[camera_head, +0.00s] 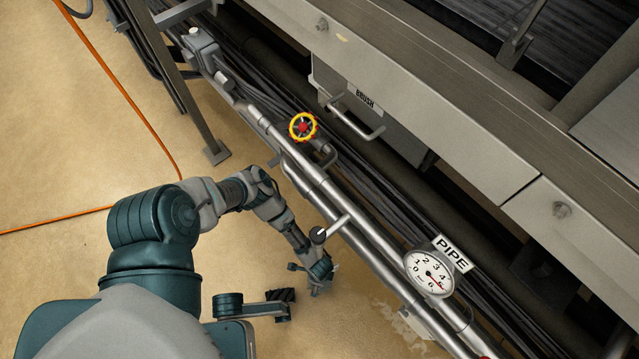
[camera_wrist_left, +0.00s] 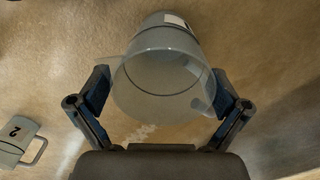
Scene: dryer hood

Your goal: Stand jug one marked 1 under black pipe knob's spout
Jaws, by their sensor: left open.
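A grey, see-through jug (camera_wrist_left: 158,85) with a pale label at its top edge fills the middle of the left wrist view; its number is not readable. My left gripper (camera_wrist_left: 162,78) is open, with one finger on each side of the jug. In the head view my left gripper (camera_head: 320,282) is low by the pipes, and I cannot make out the jug there. The black knob (camera_head: 317,235) sits on a short stub from the silver pipe, just above my gripper in the picture. Its spout is not clearly visible. My right gripper is not in view.
Another jug marked 2 (camera_wrist_left: 17,142) is at the left of the wrist view. An orange hose (camera_head: 130,100) lies on open floor at left.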

